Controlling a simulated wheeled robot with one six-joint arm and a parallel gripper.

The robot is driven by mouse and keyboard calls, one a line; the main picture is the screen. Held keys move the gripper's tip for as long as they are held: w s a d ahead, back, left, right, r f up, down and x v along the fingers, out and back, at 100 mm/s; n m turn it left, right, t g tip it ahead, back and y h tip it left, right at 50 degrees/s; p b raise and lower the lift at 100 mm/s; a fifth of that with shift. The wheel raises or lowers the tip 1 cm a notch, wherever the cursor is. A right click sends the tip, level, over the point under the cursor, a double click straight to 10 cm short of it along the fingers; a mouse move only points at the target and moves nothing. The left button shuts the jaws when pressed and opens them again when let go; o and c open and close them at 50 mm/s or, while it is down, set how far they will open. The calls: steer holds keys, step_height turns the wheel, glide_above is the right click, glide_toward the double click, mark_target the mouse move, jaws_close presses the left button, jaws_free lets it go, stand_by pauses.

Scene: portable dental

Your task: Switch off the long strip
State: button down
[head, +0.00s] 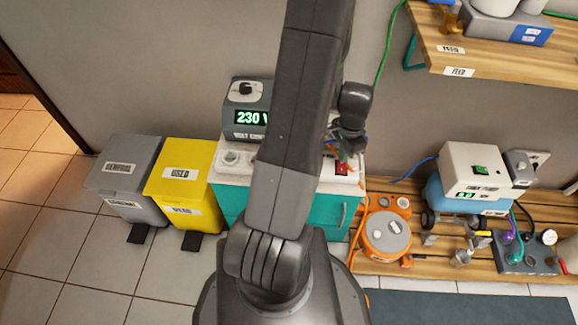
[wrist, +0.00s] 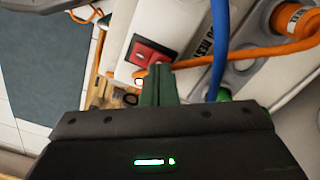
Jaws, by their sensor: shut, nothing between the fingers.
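A white power strip (wrist: 172,22) with a red rocker switch (wrist: 148,55) shows in the wrist view, just ahead of my fingertips. In the head view the red switch (head: 342,168) sits at the right end of the teal cabinet's top. My gripper (wrist: 158,75) is shut and empty; its green fingers are together, just below the switch in the picture. In the head view my gripper (head: 348,150) is partly hidden behind my arm, above the switch. Whether the fingers touch the strip, and which way the rocker is pressed, I cannot tell. My arm hides the strip's middle in the head view.
An orange cable (wrist: 255,50) crosses close to my fingertips, and a blue cable (wrist: 218,45) runs beside them. A voltage box (head: 243,92) reading 230 V stands on the teal cabinet (head: 232,203). Grey (head: 125,175) and yellow (head: 182,185) bins stand left.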

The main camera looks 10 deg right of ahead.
steer(key=shift+f+b, duration=0.4)
steer(key=shift+f, duration=0.15)
steer(key=shift+r, duration=0.1)
steer(key=shift+r+p, duration=2.65)
steer(key=shift+r, duration=0.85)
